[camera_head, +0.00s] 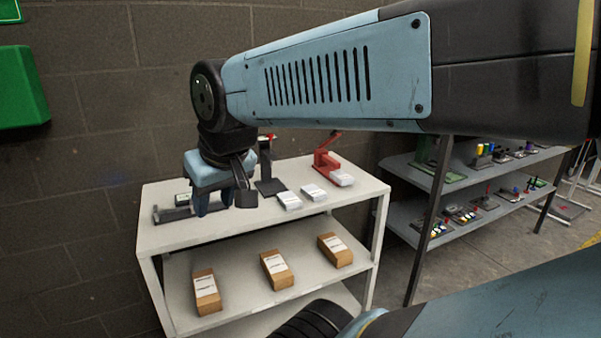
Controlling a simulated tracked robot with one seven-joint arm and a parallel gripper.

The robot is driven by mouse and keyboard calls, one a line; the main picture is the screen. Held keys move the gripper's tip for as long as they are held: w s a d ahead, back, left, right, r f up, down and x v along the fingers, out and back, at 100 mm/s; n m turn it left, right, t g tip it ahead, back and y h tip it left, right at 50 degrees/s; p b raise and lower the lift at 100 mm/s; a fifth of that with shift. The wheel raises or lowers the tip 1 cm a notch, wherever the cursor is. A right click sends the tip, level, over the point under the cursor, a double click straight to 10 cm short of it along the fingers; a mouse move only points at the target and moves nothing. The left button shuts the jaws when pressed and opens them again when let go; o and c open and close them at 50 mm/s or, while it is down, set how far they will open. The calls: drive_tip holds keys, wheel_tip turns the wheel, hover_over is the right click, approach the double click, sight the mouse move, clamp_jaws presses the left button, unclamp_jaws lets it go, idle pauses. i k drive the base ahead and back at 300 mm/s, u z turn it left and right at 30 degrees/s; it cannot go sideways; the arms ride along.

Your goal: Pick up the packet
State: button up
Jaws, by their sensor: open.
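Several small white packets lie on the top of the white shelf unit (160,238). One packet (289,201) is nearest my gripper, a second packet (313,192) is just right of it, and another (342,179) lies at the foot of a red stand. My gripper (214,207) points down over the left part of the top, left of the packets and apart from them. It is open, and I see nothing between its fingers. Its height above the top is hard to judge.
A red stand (326,158) and a dark stand (268,180) rise from the top. A grey device (178,207) sits at its left. Brown labelled boxes (206,293) lie on the lower shelf. A grey rack (410,210) with small parts stands right. The top's front strip is clear.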

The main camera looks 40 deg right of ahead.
sight(343, 178)
drive_tip(key=u, duration=0.1)
drive_tip(key=i, duration=0.55)
drive_tip(key=z, duration=2.95)
drive_tip(key=i, duration=0.5)
drive_tip(key=u, duration=0.1)
drive_tip(key=k, duration=0.45)
drive_tip(key=z, duration=0.15)
drive_tip(key=i, duration=0.15)
drive_tip(key=z, duration=0.05)
